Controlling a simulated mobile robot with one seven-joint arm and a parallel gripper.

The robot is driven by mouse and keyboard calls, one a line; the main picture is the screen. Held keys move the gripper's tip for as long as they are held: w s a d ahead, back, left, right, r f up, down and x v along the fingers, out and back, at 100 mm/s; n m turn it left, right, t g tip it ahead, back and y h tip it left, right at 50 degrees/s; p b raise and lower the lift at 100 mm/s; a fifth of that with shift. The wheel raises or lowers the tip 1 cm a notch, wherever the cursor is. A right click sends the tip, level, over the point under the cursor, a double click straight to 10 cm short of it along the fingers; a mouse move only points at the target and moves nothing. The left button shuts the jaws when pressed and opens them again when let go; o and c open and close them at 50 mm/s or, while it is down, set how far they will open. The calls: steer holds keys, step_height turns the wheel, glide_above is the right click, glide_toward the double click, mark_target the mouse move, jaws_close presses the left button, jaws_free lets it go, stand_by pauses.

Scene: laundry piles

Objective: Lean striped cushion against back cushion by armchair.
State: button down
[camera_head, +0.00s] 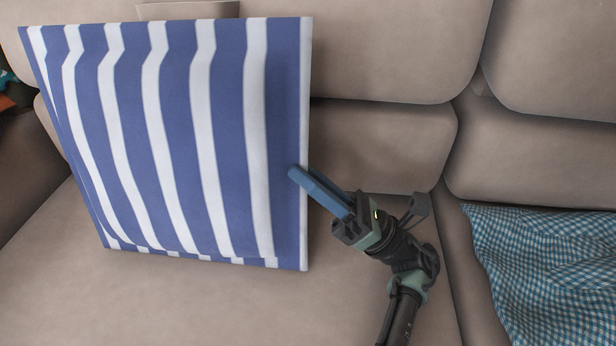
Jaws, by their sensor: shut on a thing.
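The striped cushion (180,140), blue and white, stands nearly upright in the left half of the head view, above the beige sofa seat. Its lower edge is near the seat; I cannot tell whether it touches. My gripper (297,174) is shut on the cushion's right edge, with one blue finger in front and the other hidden. The beige back cushion (390,50) is behind it and partly covered by it. The armchair cannot be made out for certain; a brown armrest (32,175) shows at the left edge.
A blue-and-white checked cloth (545,265) lies on the right seat. The seat (200,305) in front of the striped cushion is bare. A seam gap divides the left and right seats. Small dark and orange items (12,95) show at the far left edge.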

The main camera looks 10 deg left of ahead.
steer(key=c, duration=0.8)
jaws_free()
